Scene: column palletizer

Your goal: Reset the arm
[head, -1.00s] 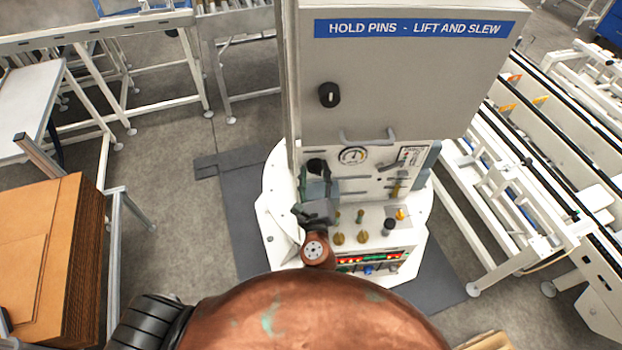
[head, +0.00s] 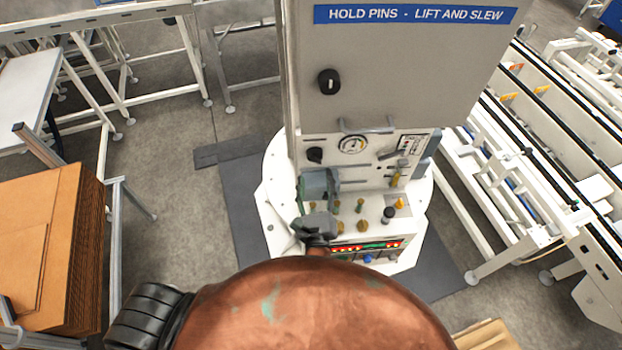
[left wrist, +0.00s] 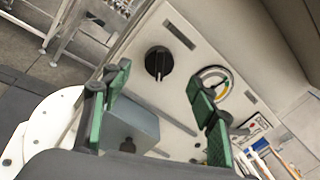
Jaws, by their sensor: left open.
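My left gripper (head: 318,186) is in front of the lower panel of the grey control column (head: 400,70). Its green-padded fingers are spread apart, and in the left wrist view the gripper (left wrist: 158,82) is open with nothing clasped. A blue-grey box (left wrist: 128,128) shows beyond and between the fingers in that view; I cannot tell whether a finger touches it. The black rotary knob (head: 315,155) and the round gauge (head: 352,144) are on the panel beyond the gripper. They also show in the wrist view as the knob (left wrist: 158,62) and gauge (left wrist: 214,82). My right gripper is out of view.
A console (head: 375,232) with several knobs and lit buttons lies right of the gripper. Stacked cardboard (head: 40,240) stands at the left, and a white conveyor frame (head: 540,180) at the right. Open floor (head: 180,230) lies between the cardboard and the column.

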